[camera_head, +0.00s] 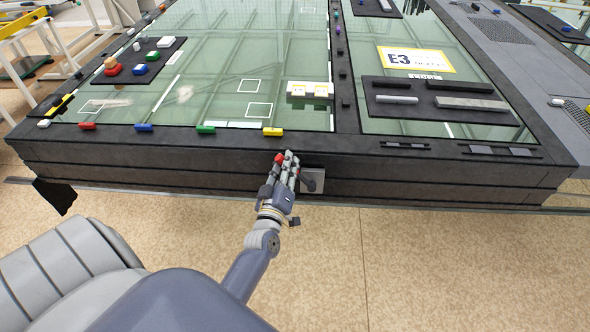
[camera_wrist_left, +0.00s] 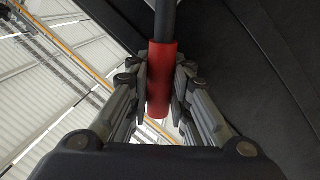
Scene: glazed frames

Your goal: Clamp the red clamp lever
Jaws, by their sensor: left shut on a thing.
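The red clamp lever (camera_wrist_left: 160,78) shows in the left wrist view as a red grip on a dark rod. In the head view a small red part of it (camera_head: 279,158) shows at my left gripper's fingertips. My left gripper (camera_head: 287,163) is at the front side of the dark frame, its fingers shut on the red grip. In the left wrist view the fingers of my left gripper (camera_wrist_left: 160,88) lie on both sides of the grip. A grey bracket with a dark knob (camera_head: 313,180) sits just right of the gripper. My right gripper is not in view.
The large glazed frame (camera_head: 440,157) stretches across the view above the gripper. Red, blue, green and yellow blocks (camera_head: 272,132) line its front edge. A label marked E3 (camera_head: 416,60) and dark trays (camera_head: 437,99) lie on the glass. The floor in front is clear.

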